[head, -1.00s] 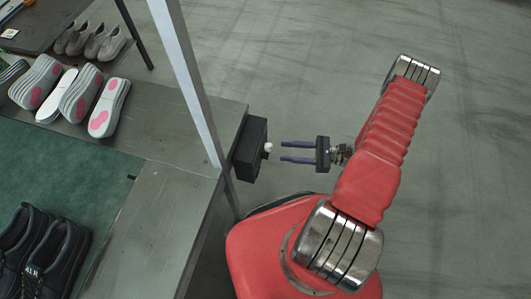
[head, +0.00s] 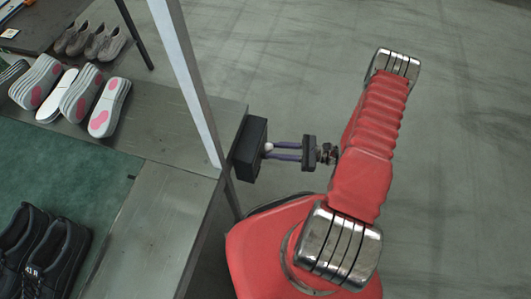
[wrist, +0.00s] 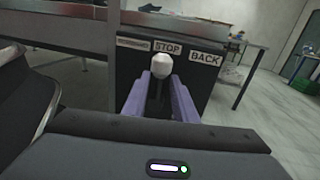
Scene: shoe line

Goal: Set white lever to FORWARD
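The white lever (head: 268,147) has a white knob and sticks out from a black control box (head: 244,158) at the table's end. In the wrist view the lever knob (wrist: 162,60) stands below the STOP label (wrist: 168,47), with the BACK label (wrist: 206,58) to its right. A third label (wrist: 133,43) at left is too blurred to read. My gripper (head: 272,151) is open, its two purple fingers reaching up to the box, one on each side of the lever. In the wrist view the gripper (wrist: 160,80) shows a gap between its fingers; contact cannot be told.
A metal post (head: 188,90) rises beside the box. The grey table (head: 165,190) carries a green mat (head: 85,165), soles (head: 110,105) and black shoes (head: 60,255). Open floor (head: 460,150) lies to the right.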

